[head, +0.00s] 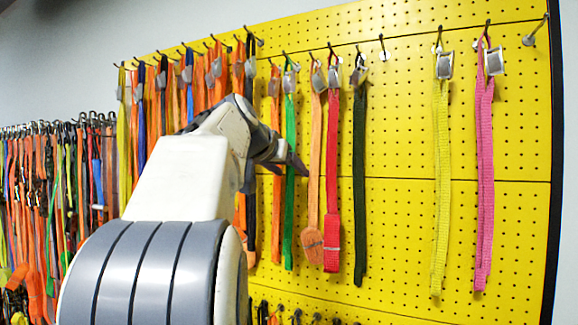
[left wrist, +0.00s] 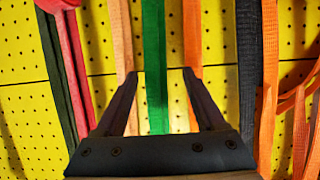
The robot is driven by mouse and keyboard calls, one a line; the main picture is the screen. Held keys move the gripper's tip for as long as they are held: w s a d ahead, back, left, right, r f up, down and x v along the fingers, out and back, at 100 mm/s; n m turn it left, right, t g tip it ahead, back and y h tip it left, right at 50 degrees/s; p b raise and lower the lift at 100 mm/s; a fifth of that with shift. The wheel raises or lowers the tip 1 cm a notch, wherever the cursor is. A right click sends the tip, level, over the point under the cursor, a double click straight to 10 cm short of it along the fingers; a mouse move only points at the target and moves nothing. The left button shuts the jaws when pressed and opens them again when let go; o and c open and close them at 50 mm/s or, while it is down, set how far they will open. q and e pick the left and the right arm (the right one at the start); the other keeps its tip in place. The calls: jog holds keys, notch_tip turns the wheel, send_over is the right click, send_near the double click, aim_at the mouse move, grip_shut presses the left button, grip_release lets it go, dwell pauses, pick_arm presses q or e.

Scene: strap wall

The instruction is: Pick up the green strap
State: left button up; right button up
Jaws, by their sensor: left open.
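The green strap (head: 289,228) hangs from a hook on the yellow pegboard, between two orange straps. My left gripper (head: 298,165) is in front of its upper half in the head view and hides a short stretch of it. In the left wrist view the green strap (left wrist: 154,50) runs down between the two open fingers of my left gripper (left wrist: 160,73). The fingers appear apart from the strap. How deep the strap lies between them I cannot tell. My right gripper is not in view.
An orange strap (head: 313,200), a red strap (head: 332,190) and a dark green strap (head: 360,190) hang close to the right. Another orange strap (head: 276,215) hangs close to the left. A yellow strap (head: 439,190) and a pink strap (head: 483,190) hang farther right, with bare pegboard (head: 400,200) before them.

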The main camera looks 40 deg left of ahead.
pick_arm(q)
grip_shut()
jog(key=shift+r, duration=0.1)
